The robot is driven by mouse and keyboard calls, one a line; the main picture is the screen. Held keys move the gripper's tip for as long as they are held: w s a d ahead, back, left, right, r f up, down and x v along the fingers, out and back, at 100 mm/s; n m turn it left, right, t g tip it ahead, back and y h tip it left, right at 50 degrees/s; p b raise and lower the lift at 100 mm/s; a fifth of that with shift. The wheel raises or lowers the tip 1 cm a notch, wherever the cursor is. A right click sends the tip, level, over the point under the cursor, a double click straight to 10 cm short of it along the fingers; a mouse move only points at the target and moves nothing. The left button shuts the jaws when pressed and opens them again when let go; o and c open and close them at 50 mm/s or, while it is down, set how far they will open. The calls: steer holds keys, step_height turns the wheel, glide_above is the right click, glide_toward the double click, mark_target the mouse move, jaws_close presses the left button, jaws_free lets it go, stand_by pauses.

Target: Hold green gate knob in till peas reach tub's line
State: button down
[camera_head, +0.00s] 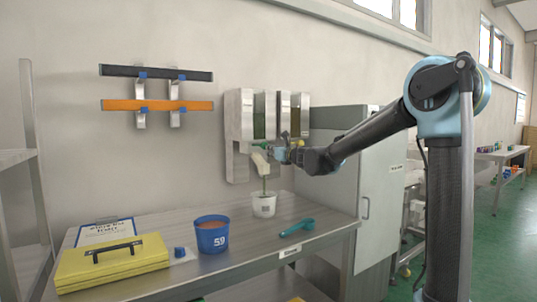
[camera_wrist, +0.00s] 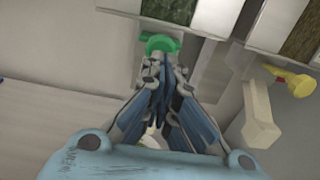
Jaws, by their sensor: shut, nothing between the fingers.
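The green gate knob (camera_wrist: 162,43) shows in the wrist view right at the tips of my gripper (camera_wrist: 156,66). The fingers are shut with nothing between them, and their tips appear to touch the knob's face. In the head view my gripper (camera_head: 284,153) is at the front of the wall dispenser (camera_head: 240,115). A thin green stream of peas (camera_head: 263,184) falls from the pale spout (camera_head: 259,160) into the white tub (camera_head: 264,207). The tub stands upright on the bench below. Its line and the pea level inside are too small to tell.
A yellow knob (camera_wrist: 298,84) and another pale spout (camera_wrist: 258,116) are to the right of my fingers. On the bench (camera_head: 225,268) are a blue tub (camera_head: 212,238), a teal scoop (camera_head: 297,228), a yellow case (camera_head: 112,264) and a clipboard (camera_head: 105,231). A grey cabinet (camera_head: 380,205) stands right.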

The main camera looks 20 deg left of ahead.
steer(key=v, duration=1.1)
steer(key=shift+s, duration=0.15)
steer(key=s+d+f+n+g+h, duration=0.3)
steer(key=s+d+f+n, duration=0.5)
steer(key=s+d+f, duration=0.3)
steer(key=s+d+f+n+g+h, duration=0.3)
steer(key=s+d+f+n+h, duration=0.3)
steer(key=d, duration=1.2)
steer(key=s+d+f+n+g+h, duration=0.3)
steer(key=s+d+f+n, duration=0.9)
steer(key=s+f, duration=0.6)
steer(key=d+h, duration=0.1)
steer(key=d, duration=0.1)
steer(key=shift+d+f+h, duration=0.2)
steer(key=shift+d+h, duration=0.15)
steer(key=shift+h, duration=0.05)
